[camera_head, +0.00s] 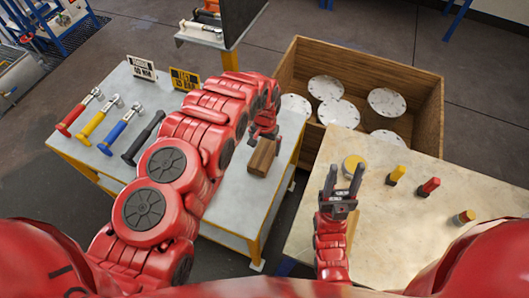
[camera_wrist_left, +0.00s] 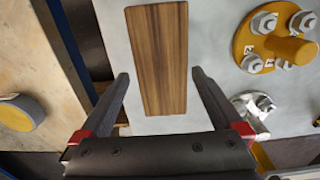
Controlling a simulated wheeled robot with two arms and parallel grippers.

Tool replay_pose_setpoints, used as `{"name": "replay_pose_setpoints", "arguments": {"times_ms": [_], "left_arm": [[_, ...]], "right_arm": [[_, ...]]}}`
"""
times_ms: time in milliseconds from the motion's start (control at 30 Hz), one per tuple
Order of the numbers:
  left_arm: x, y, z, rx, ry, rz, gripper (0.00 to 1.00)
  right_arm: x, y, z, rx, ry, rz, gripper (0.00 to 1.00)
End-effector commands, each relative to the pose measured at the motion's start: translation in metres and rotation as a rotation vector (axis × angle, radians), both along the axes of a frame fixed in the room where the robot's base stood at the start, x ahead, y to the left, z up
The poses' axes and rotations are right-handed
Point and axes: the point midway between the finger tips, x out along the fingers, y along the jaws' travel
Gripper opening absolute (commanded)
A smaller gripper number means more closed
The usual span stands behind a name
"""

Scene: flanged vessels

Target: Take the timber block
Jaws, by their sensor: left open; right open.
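The timber block (camera_head: 262,157), brown with a striped grain, lies on the grey table (camera_head: 205,170) near its right edge. In the left wrist view the block (camera_wrist_left: 157,55) is long and rectangular, lying lengthwise ahead of my gripper. My left gripper (camera_head: 264,134) is above the far end of the block in the head view. In the left wrist view its two fingers (camera_wrist_left: 160,76) are open, one on each side of the block, with visible gaps and nothing held. My right gripper (camera_head: 343,182) is open and empty over the pale right-hand table.
Several coloured-handled tools (camera_head: 122,128) lie on the left of the grey table, before two small signs. A yellow flange with bolts (camera_wrist_left: 280,42) is beside the block. A wooden crate (camera_head: 358,60) holds white discs. The pale table (camera_head: 415,225) bears several small coloured pieces.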

Motion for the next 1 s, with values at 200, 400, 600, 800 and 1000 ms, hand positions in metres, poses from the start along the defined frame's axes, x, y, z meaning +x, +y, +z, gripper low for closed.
{"name": "replay_pose_setpoints", "arguments": {"times_ms": [200, 400, 600, 800, 1000], "left_arm": [[0.001, 0.001, -0.016, -0.001, -0.001, 0.001, 1.00], [0.002, 0.001, -0.034, -0.002, -0.001, 0.001, 1.00], [0.001, 0.002, -0.043, 0.000, 0.001, 0.000, 1.00], [0.001, 0.002, -0.045, 0.001, 0.001, 0.000, 1.00], [0.001, 0.002, -0.044, 0.001, 0.001, 0.001, 0.86]], "right_arm": [[0.000, 0.000, 0.017, 0.000, 0.000, 0.000, 0.50], [0.000, 0.000, 0.019, 0.000, 0.000, 0.000, 0.50], [0.000, 0.000, 0.020, 0.000, 0.000, 0.000, 0.50], [0.000, 0.000, 0.020, 0.000, 0.000, 0.000, 0.50], [0.000, 0.000, 0.020, 0.000, 0.000, 0.000, 0.50]]}}
